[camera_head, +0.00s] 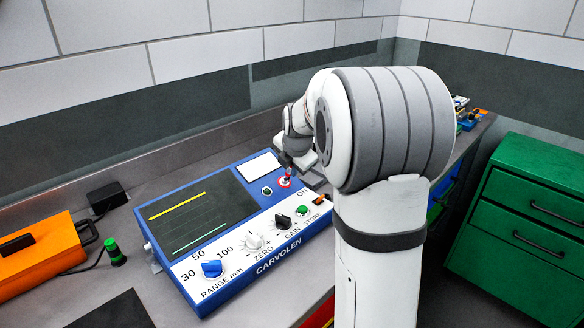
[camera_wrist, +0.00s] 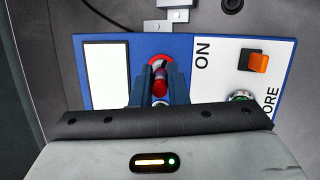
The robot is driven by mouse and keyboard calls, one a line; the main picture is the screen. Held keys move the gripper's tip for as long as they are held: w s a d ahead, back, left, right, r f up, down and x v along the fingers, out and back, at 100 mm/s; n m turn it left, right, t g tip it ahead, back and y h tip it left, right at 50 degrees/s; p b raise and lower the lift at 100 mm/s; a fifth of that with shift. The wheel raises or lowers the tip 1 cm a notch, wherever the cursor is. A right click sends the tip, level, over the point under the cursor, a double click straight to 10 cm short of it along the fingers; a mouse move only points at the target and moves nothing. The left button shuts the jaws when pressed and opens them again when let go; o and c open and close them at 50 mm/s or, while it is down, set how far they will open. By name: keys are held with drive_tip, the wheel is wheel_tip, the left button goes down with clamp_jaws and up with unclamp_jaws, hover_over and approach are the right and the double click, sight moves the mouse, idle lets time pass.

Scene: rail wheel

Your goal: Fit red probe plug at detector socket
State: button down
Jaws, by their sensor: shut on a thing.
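The blue detector (camera_head: 215,222) lies on the counter with a dark screen and a labelled knob panel. A red-ringed socket (camera_head: 285,183) is on its upper right, with a second, dark socket (camera_head: 267,190) to its left. My gripper (camera_head: 288,168) is over the red-ringed socket. In the wrist view the fingers of my gripper (camera_wrist: 160,84) are shut on the red plug (camera_wrist: 160,79). My arm hides part of the detector's right end.
An orange case (camera_head: 38,258) and a black block (camera_head: 108,197) stand at the left. A green-tipped probe plug (camera_head: 115,252) stands beside the detector. An orange switch (camera_wrist: 257,62) is close to my gripper on the white panel. A green drawer cabinet (camera_head: 530,215) is at the right.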

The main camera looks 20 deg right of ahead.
drive_tip(key=shift+w+a+f+b, duration=0.1)
drive_tip(key=shift+w+f+b, duration=0.1)
drive_tip(key=shift+f+b, duration=0.25)
drive_tip(key=shift+w+a+f, duration=0.1)
drive_tip(key=shift+w+f, duration=0.05)
drive_tip(key=shift+f, duration=0.2)
drive_tip(key=shift+f, duration=0.1)
drive_tip(key=c, duration=1.3)
unclamp_jaws()
drive_tip(key=shift+c, duration=0.2)
drive_tip(key=v, duration=0.7)
drive_tip(key=shift+r+b, duration=0.4)
